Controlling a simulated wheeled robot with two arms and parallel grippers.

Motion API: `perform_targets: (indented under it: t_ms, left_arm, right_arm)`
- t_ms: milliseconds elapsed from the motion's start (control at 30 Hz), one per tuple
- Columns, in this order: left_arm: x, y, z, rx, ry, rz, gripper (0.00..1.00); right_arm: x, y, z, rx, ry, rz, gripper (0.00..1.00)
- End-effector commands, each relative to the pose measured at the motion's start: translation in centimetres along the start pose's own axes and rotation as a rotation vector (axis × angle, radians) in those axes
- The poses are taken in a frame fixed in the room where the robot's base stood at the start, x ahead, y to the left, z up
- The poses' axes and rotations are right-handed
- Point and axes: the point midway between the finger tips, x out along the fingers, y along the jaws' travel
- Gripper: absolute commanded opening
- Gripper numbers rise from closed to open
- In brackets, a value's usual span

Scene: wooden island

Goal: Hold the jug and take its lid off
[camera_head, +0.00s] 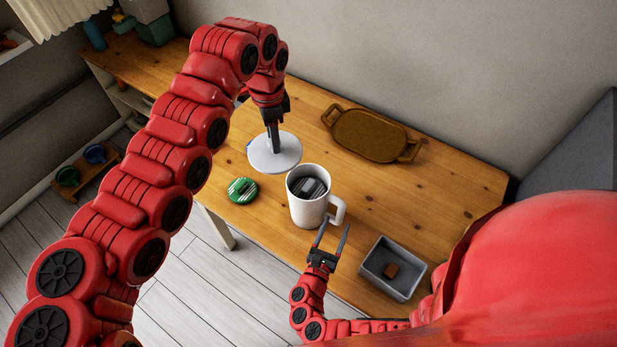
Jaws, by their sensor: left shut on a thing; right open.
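The white jug (308,212) stands upright on the wooden table with its top open and its handle to the right. Something grey and dark shows inside it. The round white lid (286,160) is off the jug, behind it and to its left. My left gripper (274,147) points down and is shut on the lid at its middle. I cannot tell how far the lid is above the table. My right gripper (333,238) is open, in front of the jug and close below its handle. Its fingers point toward the handle, with nothing seen between them.
A green round object (242,190) lies left of the jug. A brown oval tray (365,137) lies at the back. The table right of the jug is clear.

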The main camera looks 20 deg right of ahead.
Motion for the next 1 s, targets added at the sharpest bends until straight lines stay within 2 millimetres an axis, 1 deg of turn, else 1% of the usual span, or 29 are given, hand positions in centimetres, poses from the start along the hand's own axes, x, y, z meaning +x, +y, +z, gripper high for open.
perform_targets:
  t_ms: [400,867,967,1000]
  left_arm:
    - [-0.7,0.0,0.0,0.000,0.000,0.000,0.00]
    - [-0.6,0.0,0.0,0.000,0.000,0.000,0.00]
    - [-0.3,0.0,0.0,0.000,0.000,0.000,0.00]
    - [-0.2,0.0,0.0,0.000,0.000,0.000,0.00]
  right_arm:
    - [-2.4,0.0,0.1,0.000,-0.001,-0.001,0.64]
    - [-2.9,0.0,0.0,0.001,-0.001,0.000,0.64]
    - [-3.7,0.1,-0.1,0.002,0.000,0.003,0.64]
    - [-4.3,0.2,-0.2,0.002,0.001,0.005,0.64]
